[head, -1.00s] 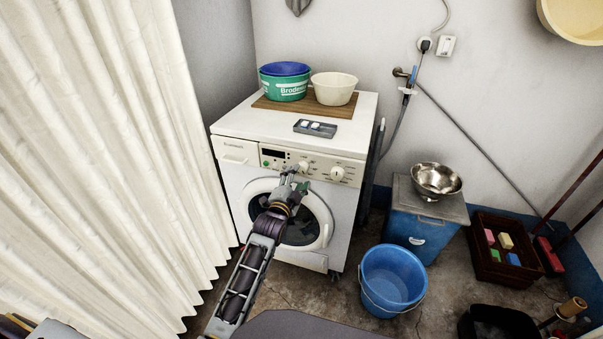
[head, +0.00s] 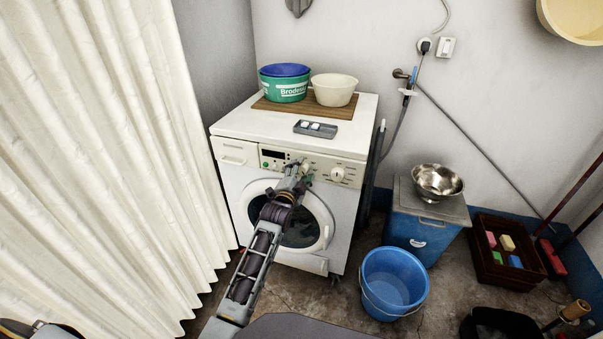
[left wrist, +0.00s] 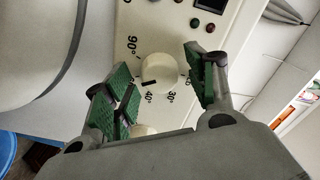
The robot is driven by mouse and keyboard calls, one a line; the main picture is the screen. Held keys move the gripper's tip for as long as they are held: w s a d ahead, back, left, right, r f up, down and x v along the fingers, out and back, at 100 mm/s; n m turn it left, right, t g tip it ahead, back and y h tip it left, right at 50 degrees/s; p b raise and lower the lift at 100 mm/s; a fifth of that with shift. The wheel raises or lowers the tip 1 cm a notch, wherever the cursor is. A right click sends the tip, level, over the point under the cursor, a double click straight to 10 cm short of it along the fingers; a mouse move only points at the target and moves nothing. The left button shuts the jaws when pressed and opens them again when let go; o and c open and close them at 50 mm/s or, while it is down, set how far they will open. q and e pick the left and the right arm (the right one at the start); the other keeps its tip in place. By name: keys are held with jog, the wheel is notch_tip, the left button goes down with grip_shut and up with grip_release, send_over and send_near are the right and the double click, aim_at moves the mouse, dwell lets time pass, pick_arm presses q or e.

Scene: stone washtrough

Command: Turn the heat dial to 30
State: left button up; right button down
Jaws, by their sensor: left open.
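The heat dial (left wrist: 160,70) is a round cream knob with a black pointer mark, on the washing machine's panel. Labels 90°, 40° and 30° show around it in the left wrist view. Its mark points to the lower left there, between 90° and 40°, not at 30°. My left gripper (left wrist: 163,86) is open, its green-padded fingers on either side of the dial; I cannot tell whether they touch it. In the head view the left gripper (head: 298,172) is at the panel and partly hides the dial.
A second dial (head: 338,174) sits to the right on the panel of the washing machine (head: 235,180). Tubs and a grey tray (head: 315,129) stand on top. A blue bucket (head: 393,281) is on the floor at right; a white curtain (head: 90,150) hangs at left.

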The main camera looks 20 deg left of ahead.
pick_arm(q)
jog(key=shift+c, duration=0.3)
jog(key=c, duration=1)
jog(key=shift+o, duration=0.2)
pick_arm(e)
jog(key=shift+w, duration=0.35)
pick_arm(q)
jog(key=shift+p, duration=0.35)
pick_arm(e)
jog(key=shift+d, duration=0.1)
